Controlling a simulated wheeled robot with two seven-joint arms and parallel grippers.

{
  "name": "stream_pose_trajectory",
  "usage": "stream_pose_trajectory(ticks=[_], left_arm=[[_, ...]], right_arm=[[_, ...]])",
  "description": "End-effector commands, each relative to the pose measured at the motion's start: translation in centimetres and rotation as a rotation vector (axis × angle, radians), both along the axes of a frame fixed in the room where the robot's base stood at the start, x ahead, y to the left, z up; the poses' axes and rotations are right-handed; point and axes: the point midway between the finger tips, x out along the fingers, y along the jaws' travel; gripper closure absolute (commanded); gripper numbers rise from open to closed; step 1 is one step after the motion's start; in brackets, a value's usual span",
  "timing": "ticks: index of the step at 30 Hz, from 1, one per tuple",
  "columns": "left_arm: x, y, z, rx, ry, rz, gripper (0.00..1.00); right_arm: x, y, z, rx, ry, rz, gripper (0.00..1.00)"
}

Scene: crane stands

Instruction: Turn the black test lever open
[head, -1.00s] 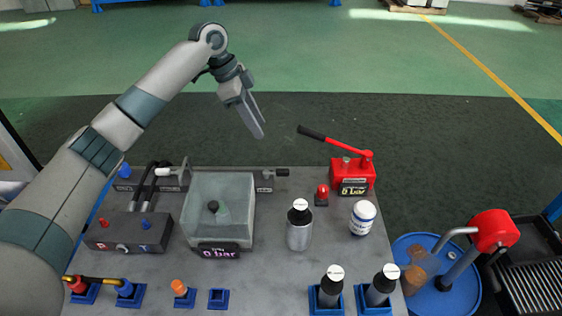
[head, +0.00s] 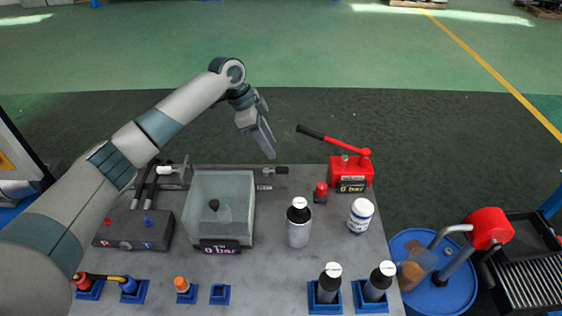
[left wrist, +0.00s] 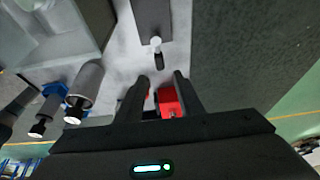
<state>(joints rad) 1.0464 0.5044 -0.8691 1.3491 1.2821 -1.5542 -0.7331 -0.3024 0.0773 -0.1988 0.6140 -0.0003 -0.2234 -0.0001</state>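The black test lever (head: 281,170) sticks out to the right from the grey block at the back edge of the bench, behind the clear tank. It also shows in the left wrist view as a short black handle (left wrist: 159,62) beyond the fingertips, with a white part at its base. My left gripper (head: 270,155) hangs just above and slightly left of the lever, fingers pointing down. In the left wrist view its fingers (left wrist: 162,77) are apart with nothing held between them; no contact with the lever shows. My right gripper is not in view.
A white-tipped lever (head: 166,170) stands left of the clear tank (head: 222,185). A red hand pump (head: 350,172) with its raised handle is right of the black lever. A red-topped item (head: 320,193), a bottle (head: 299,228) and a white jar (head: 361,216) stand in front.

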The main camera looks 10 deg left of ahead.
Motion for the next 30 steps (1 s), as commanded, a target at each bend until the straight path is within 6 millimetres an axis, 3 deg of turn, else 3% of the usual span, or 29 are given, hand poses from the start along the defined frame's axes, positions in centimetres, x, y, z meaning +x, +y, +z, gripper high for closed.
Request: stream_pose_trajectory(ticks=[9,15,30], left_arm=[[0.3,-2.2,-5.1,-0.001,0.004,0.000,0.66],[0.6,-3.1,-7.4,-0.001,0.001,0.000,0.66],[0.7,-3.5,-8.5,0.000,0.000,-0.001,0.68]], right_arm=[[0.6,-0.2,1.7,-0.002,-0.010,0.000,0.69],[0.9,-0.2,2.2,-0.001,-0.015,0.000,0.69],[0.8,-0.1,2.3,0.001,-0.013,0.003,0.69]])
